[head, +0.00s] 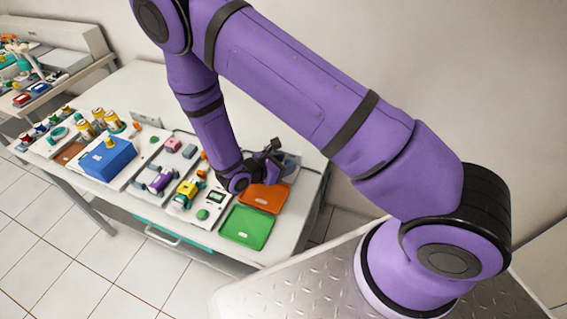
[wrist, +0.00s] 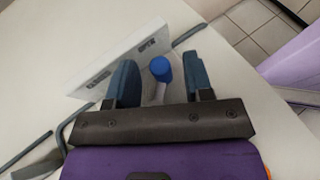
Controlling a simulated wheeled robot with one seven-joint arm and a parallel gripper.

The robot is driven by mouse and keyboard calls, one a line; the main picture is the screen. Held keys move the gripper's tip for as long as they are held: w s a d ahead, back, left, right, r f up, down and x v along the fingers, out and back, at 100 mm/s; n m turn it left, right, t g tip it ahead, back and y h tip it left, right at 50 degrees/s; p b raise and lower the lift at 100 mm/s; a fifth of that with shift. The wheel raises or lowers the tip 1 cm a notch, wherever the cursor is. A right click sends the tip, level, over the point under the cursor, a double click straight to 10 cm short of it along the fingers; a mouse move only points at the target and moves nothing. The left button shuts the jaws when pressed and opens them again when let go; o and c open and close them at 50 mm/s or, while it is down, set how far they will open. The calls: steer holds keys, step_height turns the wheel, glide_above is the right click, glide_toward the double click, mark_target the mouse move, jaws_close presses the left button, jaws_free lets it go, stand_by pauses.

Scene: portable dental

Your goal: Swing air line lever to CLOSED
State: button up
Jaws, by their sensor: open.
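In the wrist view, a short lever with a rounded blue grip (wrist: 160,69) stands between my two fingers. It rises beside a white panel (wrist: 112,70) with small labels too blurred to read, so I cannot tell which position it marks. My gripper (wrist: 161,62) is open, one finger on each side of the blue grip. A gap shows on both sides, wider on the right. In the head view, my gripper (head: 272,150) is low over the table's right end, behind the orange tray. My wrist hides most of the lever area there.
An orange tray (head: 264,198) and a green tray (head: 246,228) lie in front of my gripper. To their left are a yellow device (head: 187,189), a purple part (head: 161,180) and a blue box (head: 107,160). Dark tubing (wrist: 190,34) runs near the panel.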

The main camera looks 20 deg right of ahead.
jaws_close()
steer(key=shift+n+t, duration=0.3)
steer(key=shift+t, duration=0.1)
steer(key=n+t+y, duration=0.1)
steer(key=n+t, duration=0.1)
steer(key=w+n+t+y, duration=0.1)
steer(key=n+t+y, duration=0.1)
steer(key=n+t, duration=0.1)
steer(key=shift+w+a+n+t+y, duration=0.1)
steer(key=shift+w+n+t+y, duration=0.1)
steer(key=shift+n+t+y, duration=0.5)
steer(key=shift+w+a+n+t+y, duration=0.1)
steer(key=shift+w+n+t+y, duration=0.1)
steer(key=shift+n+t+y, duration=0.45)
steer(key=shift+n, duration=0.25)
